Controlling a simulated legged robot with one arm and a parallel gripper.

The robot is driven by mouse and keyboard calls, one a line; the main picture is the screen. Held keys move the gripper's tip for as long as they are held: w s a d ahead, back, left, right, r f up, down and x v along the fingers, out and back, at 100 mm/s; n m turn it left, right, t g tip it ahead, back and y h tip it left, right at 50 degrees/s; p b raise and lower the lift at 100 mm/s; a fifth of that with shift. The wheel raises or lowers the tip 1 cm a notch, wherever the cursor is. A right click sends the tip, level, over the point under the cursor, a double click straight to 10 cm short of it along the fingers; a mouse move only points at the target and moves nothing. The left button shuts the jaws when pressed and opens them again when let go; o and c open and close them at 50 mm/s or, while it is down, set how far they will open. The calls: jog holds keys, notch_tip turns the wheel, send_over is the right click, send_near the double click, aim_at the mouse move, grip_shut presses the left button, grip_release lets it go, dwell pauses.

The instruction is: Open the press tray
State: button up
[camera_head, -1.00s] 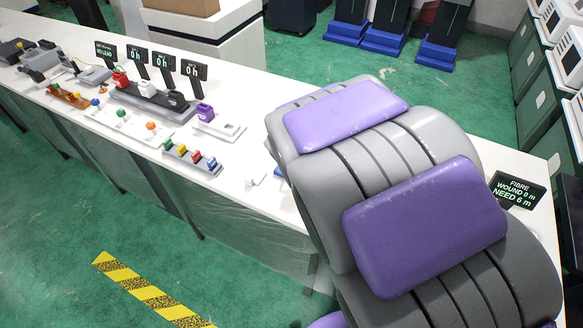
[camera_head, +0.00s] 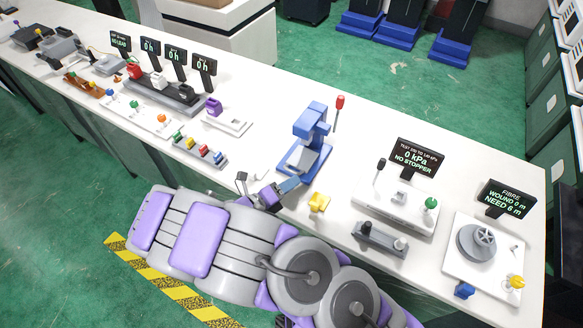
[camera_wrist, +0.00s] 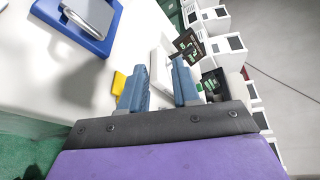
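The blue press (camera_head: 309,130) stands on the white bench, right of the middle in the head view. Its flat base (camera_head: 303,160) carries a grey plate or tray, whose details are too small to tell. My gripper (camera_head: 289,185) is just in front of the base at the bench's front edge; contact cannot be told. In the wrist view a blue base with a silver metal part (camera_wrist: 88,14) shows at upper left, outside the finger gap. The two blue fingers (camera_wrist: 158,85) stand apart with nothing visibly held between them.
A yellow piece (camera_head: 319,202) lies right of my gripper. A red-topped stick (camera_head: 338,110) stands behind the press. The stopper station (camera_head: 395,205) and fibre winder (camera_head: 478,250) stand to the right. A row of coloured pieces (camera_head: 199,153) lies to the left.

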aim_at(291, 170)
jog(key=s+a+f+n+t+y+p, duration=0.1)
jog(key=s+a+f+n+t+y, duration=0.2)
jog(key=a+f+n, duration=0.45)
jog(key=shift+y, duration=0.3)
jog(key=b+x, duration=0.1)
jog(key=x, duration=0.5)
jog(key=b+x, duration=0.1)
jog(key=x, duration=0.5)
jog(key=r+b+x, duration=0.1)
jog(key=x, duration=0.5)
jog(key=shift+w+a, duration=0.25)
jog(key=shift+w, duration=0.2)
jog(key=shift+c, duration=0.4)
jog(key=shift+n, duration=0.25)
grip_shut()
jog(key=shift+s, duration=0.1)
